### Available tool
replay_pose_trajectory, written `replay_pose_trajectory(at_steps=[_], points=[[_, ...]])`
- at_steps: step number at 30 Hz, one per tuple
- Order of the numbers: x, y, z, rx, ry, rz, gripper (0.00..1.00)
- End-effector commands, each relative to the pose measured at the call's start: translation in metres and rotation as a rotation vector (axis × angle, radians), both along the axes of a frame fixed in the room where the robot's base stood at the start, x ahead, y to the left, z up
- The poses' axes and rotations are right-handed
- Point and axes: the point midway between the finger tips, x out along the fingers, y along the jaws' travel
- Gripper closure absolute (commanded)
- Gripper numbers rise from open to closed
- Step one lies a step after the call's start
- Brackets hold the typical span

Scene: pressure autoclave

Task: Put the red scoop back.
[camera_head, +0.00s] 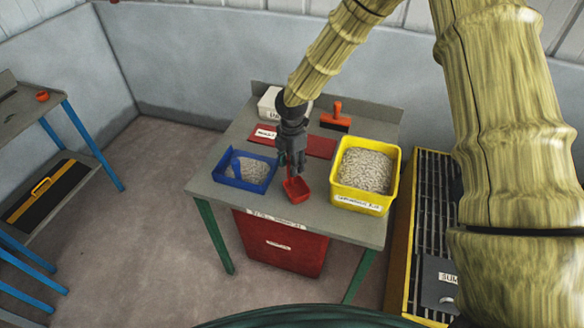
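The red scoop (297,189) is at the front middle of the grey table (325,221), between the blue tray and the yellow bin. Its bowl is open upward and its handle rises into my gripper (291,165). My gripper points down and appears shut on the handle; the fingertips are small and partly hidden. I cannot tell whether the bowl touches the table. A flat red mat (321,147) with a white label lies behind my gripper, partly covered by it, with no scoop visible on it.
A blue tray (266,184) of pale granules stands left, with a blue tool in it. A yellow bin (359,207) of granules stands right. A red drawer unit (280,250) is below.

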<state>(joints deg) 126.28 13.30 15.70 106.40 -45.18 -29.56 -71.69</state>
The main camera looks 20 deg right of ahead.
Motion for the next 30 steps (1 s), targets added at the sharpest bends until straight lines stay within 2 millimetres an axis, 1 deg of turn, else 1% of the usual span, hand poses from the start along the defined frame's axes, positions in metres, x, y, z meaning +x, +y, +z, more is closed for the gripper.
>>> replay_pose_trajectory(at_steps=[12,18,24,30], points=[[0.001,0.0,0.061,0.002,-0.002,-0.001,0.62],[0.001,0.0,0.086,0.001,-0.002,-0.001,0.62],[0.0,0.0,0.098,0.001,-0.001,-0.001,0.62],[0.0,0.0,0.101,0.001,0.001,0.0,0.62]])
